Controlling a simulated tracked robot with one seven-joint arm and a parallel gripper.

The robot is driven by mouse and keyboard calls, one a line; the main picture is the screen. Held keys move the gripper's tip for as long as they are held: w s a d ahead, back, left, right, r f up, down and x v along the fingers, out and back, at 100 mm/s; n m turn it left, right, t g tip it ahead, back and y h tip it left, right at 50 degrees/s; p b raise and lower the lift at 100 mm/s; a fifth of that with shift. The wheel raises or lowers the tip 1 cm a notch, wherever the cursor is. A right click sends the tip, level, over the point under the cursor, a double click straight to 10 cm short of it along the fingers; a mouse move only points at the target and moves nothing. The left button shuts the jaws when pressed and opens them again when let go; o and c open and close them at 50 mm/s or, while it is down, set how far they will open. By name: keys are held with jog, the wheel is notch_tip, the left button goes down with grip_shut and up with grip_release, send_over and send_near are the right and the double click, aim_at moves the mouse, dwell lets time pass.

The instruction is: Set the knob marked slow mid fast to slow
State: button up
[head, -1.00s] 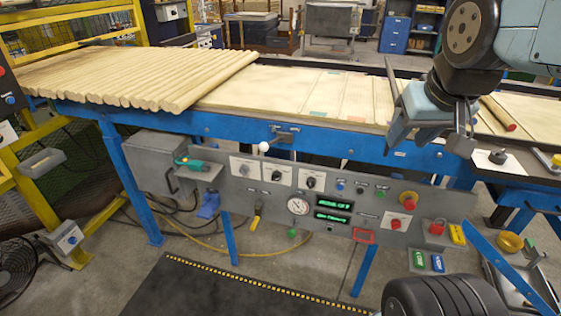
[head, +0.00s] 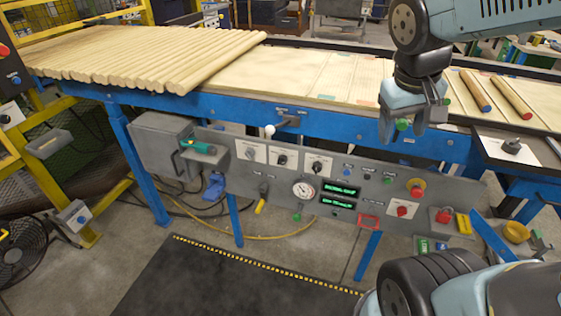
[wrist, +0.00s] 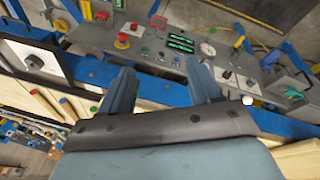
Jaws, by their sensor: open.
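Three dark knobs on white plates sit in a row on the grey control panel (head: 340,211): a left knob (head: 250,154), a middle knob (head: 282,160) and a right knob (head: 317,167). Another dark knob (head: 512,146) sits on a white plate at the table's right end; a knob on a white plate (wrist: 35,62) shows at the wrist view's left. The lettering is too small to tell which is marked slow mid fast. My gripper (head: 403,128) is open and empty, above and right of the three knobs. Its two fingers (wrist: 163,90) show apart in the wrist view.
The blue conveyor rail (head: 340,126) runs above the panel, with a white-balled lever (head: 269,131) in front. A gauge (head: 303,189), green displays (head: 340,190) and a red emergency button (head: 416,186) are on the panel. Wooden rods (head: 140,55) lie on the left.

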jog(key=w+f+n+g+h, duration=0.2)
jog(key=w+f+n+h, duration=0.2)
jog(key=w+f+h, duration=0.4)
jog(key=n+t+y, duration=0.4)
jog(key=n+t, duration=1.2)
jog(key=n, duration=0.1)
send_near(281, 163)
jog(key=x, duration=1)
jog(key=shift+f, duration=0.1)
jog(key=shift+c, duration=0.4)
jog(key=shift+s, duration=0.1)
jog(key=c, duration=1)
jog(key=shift+o, duration=0.2)
